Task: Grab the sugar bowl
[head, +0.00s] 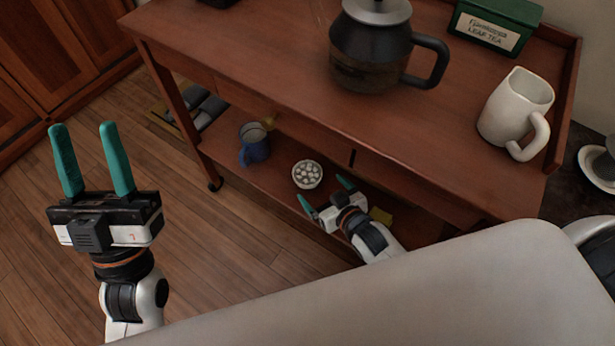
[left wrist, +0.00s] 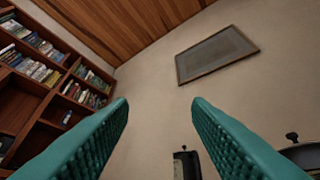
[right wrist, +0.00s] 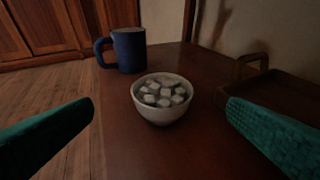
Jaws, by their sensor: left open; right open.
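The sugar bowl (head: 307,174) is a small white bowl of pale sugar cubes on the lower shelf of the wooden cart. In the right wrist view the sugar bowl (right wrist: 162,98) stands upright ahead, between the two green fingers and apart from them. My right gripper (head: 325,192) is open and empty, low by the shelf, just short of the bowl. It also shows in the right wrist view (right wrist: 160,128). My left gripper (head: 91,158) is open and empty, raised over the floor at the left, far from the bowl; its fingers show in the left wrist view (left wrist: 160,105).
A blue mug (head: 254,143) stands left of the bowl on the lower shelf (head: 283,197); it is behind the bowl in the right wrist view (right wrist: 129,50). The cart top (head: 270,60) overhangs the shelf and carries a coffee pot (head: 372,50), white pitcher (head: 515,108) and green tea box (head: 495,25).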

